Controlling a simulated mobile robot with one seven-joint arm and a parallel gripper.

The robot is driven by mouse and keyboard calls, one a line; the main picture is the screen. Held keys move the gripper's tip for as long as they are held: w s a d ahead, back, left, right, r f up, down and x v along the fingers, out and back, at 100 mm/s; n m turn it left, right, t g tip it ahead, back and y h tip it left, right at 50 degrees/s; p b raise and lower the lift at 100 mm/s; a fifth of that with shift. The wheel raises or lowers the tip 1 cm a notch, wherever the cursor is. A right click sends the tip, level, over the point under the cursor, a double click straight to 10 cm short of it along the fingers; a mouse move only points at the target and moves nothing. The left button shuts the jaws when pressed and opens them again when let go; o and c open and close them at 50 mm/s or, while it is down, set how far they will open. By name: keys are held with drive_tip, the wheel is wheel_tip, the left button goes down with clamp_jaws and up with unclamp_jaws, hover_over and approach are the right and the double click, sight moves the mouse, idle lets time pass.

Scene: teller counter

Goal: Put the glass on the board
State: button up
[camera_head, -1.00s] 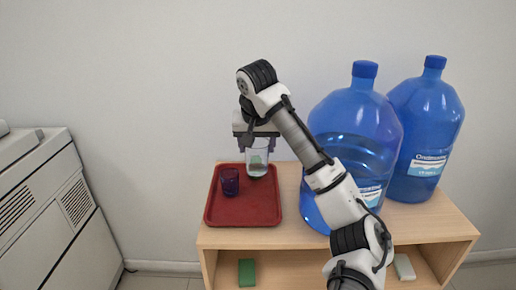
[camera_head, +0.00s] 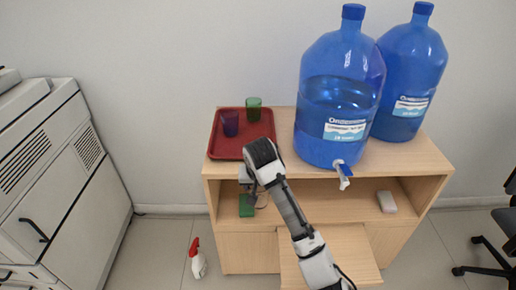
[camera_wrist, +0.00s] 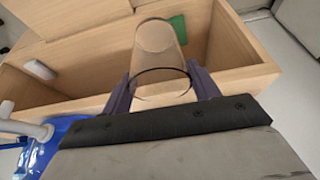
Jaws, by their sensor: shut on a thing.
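A clear glass (camera_wrist: 158,55) is between the two fingers of my gripper (camera_wrist: 162,92) in the wrist view, its rim towards the palm. In the head view, my gripper (camera_head: 251,195) is in front of the cabinet's open shelf, below the tray's level; the glass there is mostly hidden or too faint to make out. A pale wooden board (camera_head: 335,255) juts out from the cabinet front below the shelf, to the right of my gripper and partly behind my arm. What I can see of it is bare.
A red tray (camera_head: 222,150) on the cabinet top holds a purple glass (camera_head: 229,123) and a green glass (camera_head: 254,108). Two big blue bottles (camera_head: 338,100) stand right of it, one with a tap. A green block (camera_head: 246,206) and a pale block (camera_head: 387,202) lie on the shelf.

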drive_tip(key=s+f, duration=0.3)
drive_tip(key=f, duration=0.8)
drive_tip(key=s+a+f, duration=0.1)
drive_tip(key=s+f, duration=0.2)
drive_tip(key=f, duration=0.8)
drive_tip(key=shift+s+a+f, duration=0.2)
drive_tip(key=shift+s+f, duration=0.1)
drive_tip(key=shift+f, duration=0.1)
